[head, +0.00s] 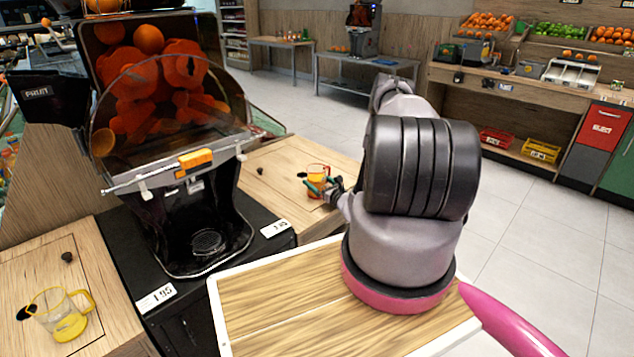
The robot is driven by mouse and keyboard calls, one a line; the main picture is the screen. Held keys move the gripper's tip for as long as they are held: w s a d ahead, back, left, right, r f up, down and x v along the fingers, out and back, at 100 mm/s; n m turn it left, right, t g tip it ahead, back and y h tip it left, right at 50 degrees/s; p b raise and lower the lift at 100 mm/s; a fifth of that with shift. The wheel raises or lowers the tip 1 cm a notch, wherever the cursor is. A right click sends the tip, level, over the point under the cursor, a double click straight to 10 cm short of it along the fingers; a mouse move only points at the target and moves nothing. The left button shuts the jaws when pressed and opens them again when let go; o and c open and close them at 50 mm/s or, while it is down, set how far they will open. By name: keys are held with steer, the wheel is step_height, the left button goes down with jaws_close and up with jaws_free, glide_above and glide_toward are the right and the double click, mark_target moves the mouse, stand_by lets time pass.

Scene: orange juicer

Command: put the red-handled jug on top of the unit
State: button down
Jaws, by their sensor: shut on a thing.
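The red-handled jug (318,169), small and clear with an orange-red rim and base, is right of the juicer, over the wooden counter top (275,165). My gripper (317,187) is at the jug's near side, shut on it. The fingers hide part of the jug, and I cannot tell whether its base touches the wood. The juicer unit (195,215) stands at the left centre, black, with orange drums behind a clear cover and an orange bar across its front. Which surface counts as the unit's top is not clear.
A yellow-handled jug (60,315) stands on the left wooden counter (100,290). Price cards lie on the black cabinet (265,215) under the juicer. A white-edged wooden tray top (280,310) lies in front. Fruit shelves (540,75) are far right; open floor lies between.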

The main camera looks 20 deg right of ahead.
steer(key=shift+f, duration=0.1)
jaws_free()
